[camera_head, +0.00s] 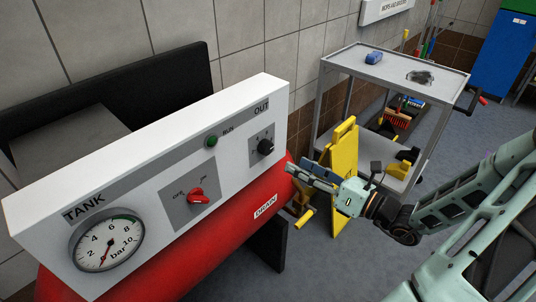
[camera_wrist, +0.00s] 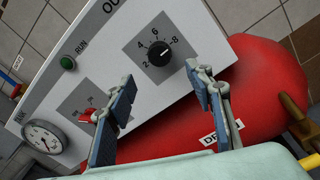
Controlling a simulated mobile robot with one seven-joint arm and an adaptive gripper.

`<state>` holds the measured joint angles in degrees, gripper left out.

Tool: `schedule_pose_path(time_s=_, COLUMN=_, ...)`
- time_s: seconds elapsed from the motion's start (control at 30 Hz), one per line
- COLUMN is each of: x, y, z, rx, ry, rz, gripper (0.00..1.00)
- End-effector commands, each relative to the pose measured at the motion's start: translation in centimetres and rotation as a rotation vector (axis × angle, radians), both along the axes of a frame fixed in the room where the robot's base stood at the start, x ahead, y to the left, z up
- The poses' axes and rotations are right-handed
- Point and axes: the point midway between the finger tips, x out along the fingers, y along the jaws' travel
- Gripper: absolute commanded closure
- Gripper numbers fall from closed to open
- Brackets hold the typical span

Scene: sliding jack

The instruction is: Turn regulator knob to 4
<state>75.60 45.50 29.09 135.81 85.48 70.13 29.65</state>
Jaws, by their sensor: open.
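The black regulator knob (camera_head: 265,147) sits on a grey plate under the word OUT, at the right end of the white control panel (camera_head: 240,105). In the wrist view the knob (camera_wrist: 159,53) has marks 2, 4, 6 and 8 around it. I cannot tell surely which mark it points to. My gripper (camera_head: 292,170) is to the right of and below the knob in the head view. In the wrist view its fingers are wide apart (camera_wrist: 160,72), empty, with the knob beyond and between the tips. It does not touch the knob.
A red on/off switch (camera_head: 197,196), a green RUN button (camera_head: 211,141) and a TANK gauge (camera_head: 107,240) share the panel. A red tank (camera_head: 232,240) bulges below it. A yellow stand (camera_head: 343,180) and a grey trolley (camera_head: 345,59) stand behind my gripper.

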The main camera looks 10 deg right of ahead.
Motion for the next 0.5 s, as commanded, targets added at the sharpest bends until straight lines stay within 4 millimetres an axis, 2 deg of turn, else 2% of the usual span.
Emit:
schedule_pose_path(time_s=0.3, x=4.5, y=3.9, z=-0.2, rx=-0.001, ry=0.001, rz=0.007, gripper=0.52)
schedule_pose_path(time_s=0.5, x=6.7, y=5.6, z=-0.2, rx=-0.004, ry=0.001, rz=0.005, gripper=0.52)
